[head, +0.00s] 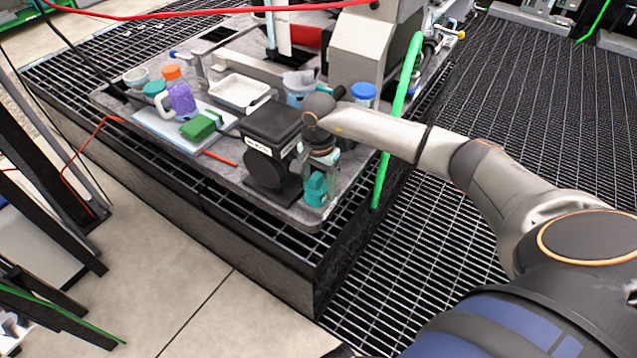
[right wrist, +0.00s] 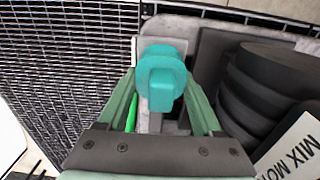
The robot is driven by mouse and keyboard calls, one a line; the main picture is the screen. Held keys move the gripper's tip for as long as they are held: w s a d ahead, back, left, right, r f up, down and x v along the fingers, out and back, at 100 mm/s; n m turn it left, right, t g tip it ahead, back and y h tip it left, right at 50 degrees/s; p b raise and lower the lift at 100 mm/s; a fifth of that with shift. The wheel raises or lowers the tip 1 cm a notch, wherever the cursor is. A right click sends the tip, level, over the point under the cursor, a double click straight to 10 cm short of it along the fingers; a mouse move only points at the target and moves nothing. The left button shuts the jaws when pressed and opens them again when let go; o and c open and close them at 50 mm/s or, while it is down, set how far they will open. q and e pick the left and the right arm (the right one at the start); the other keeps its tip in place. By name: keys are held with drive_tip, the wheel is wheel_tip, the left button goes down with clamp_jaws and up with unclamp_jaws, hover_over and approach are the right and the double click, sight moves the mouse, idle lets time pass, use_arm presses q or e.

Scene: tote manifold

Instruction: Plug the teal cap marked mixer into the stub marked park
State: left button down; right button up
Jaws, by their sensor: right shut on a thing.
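My right gripper (head: 321,160) is shut on a teal cap (head: 316,188) at the near right corner of the grey bench plate, beside the black mixer motor (head: 268,150). In the right wrist view the cap (right wrist: 160,78) sits between the two green fingers (right wrist: 162,100). I cannot tell whether the cap is seated on anything. No stub marked park can be made out; one may be hidden under the cap. The mark on the cap cannot be read. My left gripper is not in view.
The motor, labelled MIX MOT (right wrist: 295,148), stands close to the right finger in the wrist view. A green hose (head: 398,120) runs just right of my wrist.

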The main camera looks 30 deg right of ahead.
drive_tip(key=o, duration=1.5)
drive_tip(key=shift+o, duration=0.2)
drive_tip(key=shift+r, duration=0.1)
wheel_tip(320, 180, up, 12)
drive_tip(key=shift+r+p, duration=0.2)
drive_tip(key=shift+p, duration=0.4)
drive_tip(key=shift+s, duration=0.1)
